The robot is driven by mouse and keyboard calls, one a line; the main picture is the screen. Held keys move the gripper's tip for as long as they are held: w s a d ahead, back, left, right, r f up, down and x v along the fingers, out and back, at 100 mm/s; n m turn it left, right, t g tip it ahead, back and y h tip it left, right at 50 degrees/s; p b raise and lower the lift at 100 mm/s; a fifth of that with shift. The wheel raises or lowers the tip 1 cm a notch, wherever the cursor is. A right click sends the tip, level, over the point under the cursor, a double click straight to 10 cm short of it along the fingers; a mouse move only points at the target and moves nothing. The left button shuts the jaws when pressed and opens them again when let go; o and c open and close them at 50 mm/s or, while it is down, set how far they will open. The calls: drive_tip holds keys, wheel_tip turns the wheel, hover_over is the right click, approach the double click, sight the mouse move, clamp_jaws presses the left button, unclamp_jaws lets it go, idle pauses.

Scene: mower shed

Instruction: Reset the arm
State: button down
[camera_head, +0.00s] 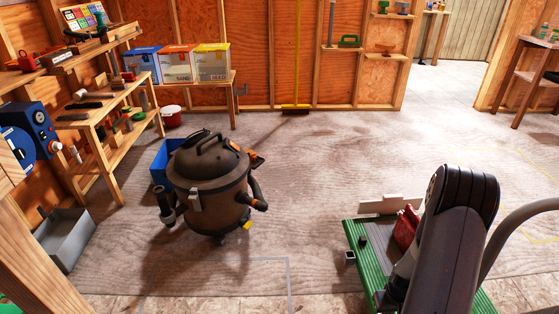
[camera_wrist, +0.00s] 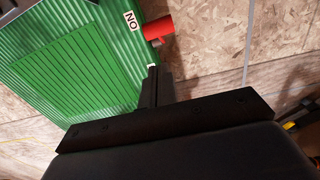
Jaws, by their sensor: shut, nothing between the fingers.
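My gripper (camera_wrist: 154,78) shows in the wrist view as dark fingers drawn together, with nothing between them. A small pale patch shows at the fingertips. It appears in front of the right edge of a green ribbed panel (camera_wrist: 70,60); I cannot tell whether they touch. A red cylinder (camera_wrist: 158,29) sticks out near the panel's corner, close to a white label (camera_wrist: 130,21). In the head view, my arm stands at the lower right, in front of a green ribbed surface (camera_head: 359,262) with a red part (camera_head: 405,230). My gripper cannot be made out there.
A brown shop vacuum (camera_head: 208,185) stands on the open floor, with a blue bin (camera_head: 161,165) behind it. A grey tray (camera_head: 66,240) lies at the left below a wooden shelf (camera_head: 105,125). A yellow broom (camera_head: 296,107) leans on the back wall.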

drive_tip(key=f+b, duration=0.1)
drive_tip(key=f, duration=0.1)
drive_tip(key=f+b, duration=0.1)
drive_tip(key=f, duration=0.1)
drive_tip(key=f+b, duration=0.1)
drive_tip(key=f, duration=0.1)
drive_tip(key=shift+s+a+f, duration=0.1)
drive_tip(key=shift+s, duration=0.15)
drive_tip(key=w+f, duration=0.4)
drive_tip(key=w, duration=0.9)
wheel_tip(320, 180, up, 6)
drive_tip(key=w+p, duration=0.3)
drive_tip(key=shift+a+r, duration=0.2)
drive_tip(key=shift+a, duration=0.1)
drive_tip(key=shift+r, duration=0.1)
